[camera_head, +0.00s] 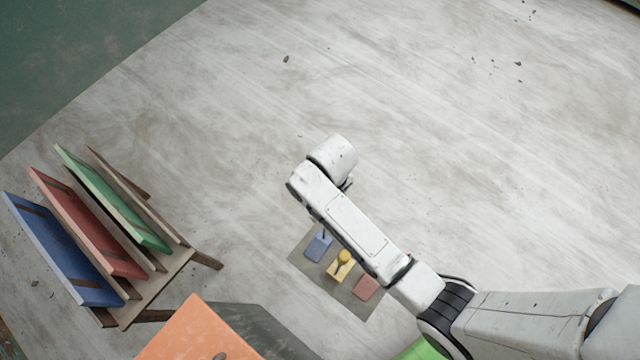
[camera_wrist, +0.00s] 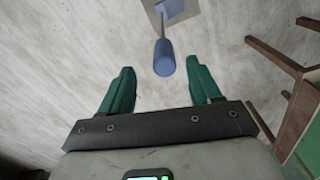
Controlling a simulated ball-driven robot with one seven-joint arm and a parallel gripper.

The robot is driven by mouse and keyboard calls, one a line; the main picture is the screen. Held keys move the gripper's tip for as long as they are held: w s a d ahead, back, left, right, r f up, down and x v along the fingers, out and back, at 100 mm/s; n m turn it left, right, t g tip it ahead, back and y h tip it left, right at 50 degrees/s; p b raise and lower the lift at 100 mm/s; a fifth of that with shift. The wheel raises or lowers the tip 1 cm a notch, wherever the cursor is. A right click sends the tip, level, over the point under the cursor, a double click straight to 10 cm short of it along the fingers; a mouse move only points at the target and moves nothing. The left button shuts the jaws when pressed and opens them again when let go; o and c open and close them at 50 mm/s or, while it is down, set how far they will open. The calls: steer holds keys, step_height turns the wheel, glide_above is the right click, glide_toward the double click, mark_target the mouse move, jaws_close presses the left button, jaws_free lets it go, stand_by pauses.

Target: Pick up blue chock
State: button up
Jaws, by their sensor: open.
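The blue chock (camera_head: 319,246) lies on a small grey-brown mat (camera_head: 304,261), partly covered by my arm in the head view. In the wrist view its blue base (camera_wrist: 173,9) is at the top edge, and a thin rod leads from it to a thick blue grip (camera_wrist: 164,58). My gripper (camera_wrist: 162,73) is open, its two green fingers apart on either side of the picture's middle. The grip shows between and just ahead of the fingertips, with no contact visible. My gripper is hidden behind the arm in the head view.
A yellow chock (camera_head: 341,268) with a round knob and a red piece (camera_head: 366,287) share the mat. A wooden rack (camera_head: 160,290) with blue, red and green slanted boards stands at left. An orange-topped object (camera_head: 200,332) is at the bottom. The floor beyond is mostly clear.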

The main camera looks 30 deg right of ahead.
steer(key=shift+w+a+f, duration=0.1)
steer(key=shift+w+f, duration=0.1)
steer(key=shift+f, duration=0.75)
steer(key=shift+a+f+b, duration=0.15)
steer(key=shift+f+b, duration=0.95)
steer(key=shift+f, duration=1.55)
steer(key=c, duration=1.1)
